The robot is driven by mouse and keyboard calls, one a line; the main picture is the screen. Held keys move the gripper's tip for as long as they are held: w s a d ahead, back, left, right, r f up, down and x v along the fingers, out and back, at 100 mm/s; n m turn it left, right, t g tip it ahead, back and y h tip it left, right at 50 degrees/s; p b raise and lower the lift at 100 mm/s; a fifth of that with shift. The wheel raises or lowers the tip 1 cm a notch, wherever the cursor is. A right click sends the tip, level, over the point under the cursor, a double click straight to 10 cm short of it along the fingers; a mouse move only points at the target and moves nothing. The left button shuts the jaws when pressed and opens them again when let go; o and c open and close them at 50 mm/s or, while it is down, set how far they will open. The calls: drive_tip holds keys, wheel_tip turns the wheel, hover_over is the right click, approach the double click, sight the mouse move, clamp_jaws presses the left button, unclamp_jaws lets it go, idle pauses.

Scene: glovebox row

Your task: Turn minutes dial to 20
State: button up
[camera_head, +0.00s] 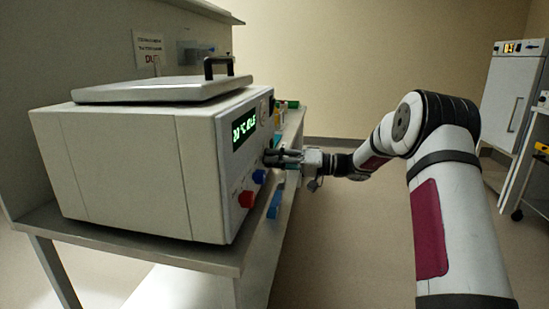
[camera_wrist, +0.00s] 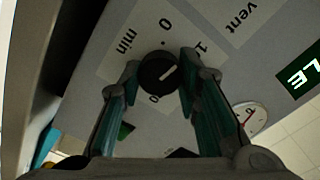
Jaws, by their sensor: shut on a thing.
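The minutes dial (camera_wrist: 158,72) is a round black knob with a pale pointer line on a light panel. A "min" label and partly covered numbers surround it in the wrist view. The pointer lies slanted, and the value it marks is hard to read. My gripper (camera_wrist: 159,78) has one finger on each side of the dial and is shut on it. In the head view my gripper (camera_head: 284,158) reaches the front panel of the white lab machine (camera_head: 150,170) from the right. The dial itself is hidden there behind the fingers.
A red knob (camera_head: 247,199) and a blue knob (camera_head: 259,176) stick out of the panel, below the green lit display (camera_head: 244,127). The lid (camera_head: 160,90) has a black handle (camera_head: 218,67). A round gauge (camera_wrist: 250,118) shows in the wrist view. Open floor lies right of the bench.

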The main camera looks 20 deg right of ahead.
drive_tip(key=m+p, duration=0.7)
drive_tip(key=m, duration=0.7)
drive_tip(key=m+p, duration=0.7)
drive_tip(key=m, duration=0.7)
drive_tip(key=shift+s+f, duration=0.1)
drive_tip(key=shift+f, duration=0.1)
idle(0.3)
drive_tip(key=o, duration=1.1)
drive_tip(key=shift+o, duration=0.2)
drive_tip(key=shift+d, duration=0.15)
